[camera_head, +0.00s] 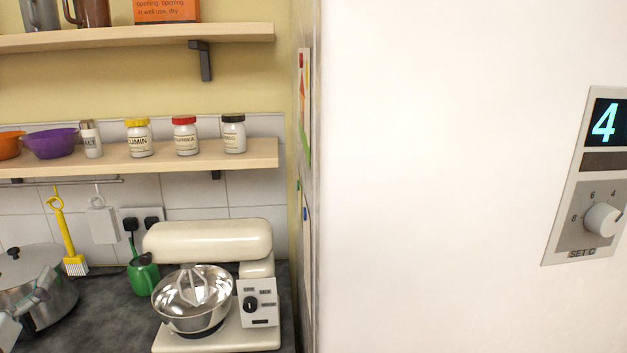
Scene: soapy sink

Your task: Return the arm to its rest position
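My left gripper (42,294) shows at the lower left edge, grey and partly cut off by the frame. It overlaps the front of a metal pot in the picture. I cannot tell if it touches the pot, nor whether its fingers are open or shut. My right gripper is not in view.
The lidded metal pot (22,265) stands on the dark counter (100,318). A cream stand mixer (208,240) with a steel bowl (193,312) is right of it, a green jug (144,276) between. Shelves (225,158) hang above. A white appliance (440,180) fills the right side.

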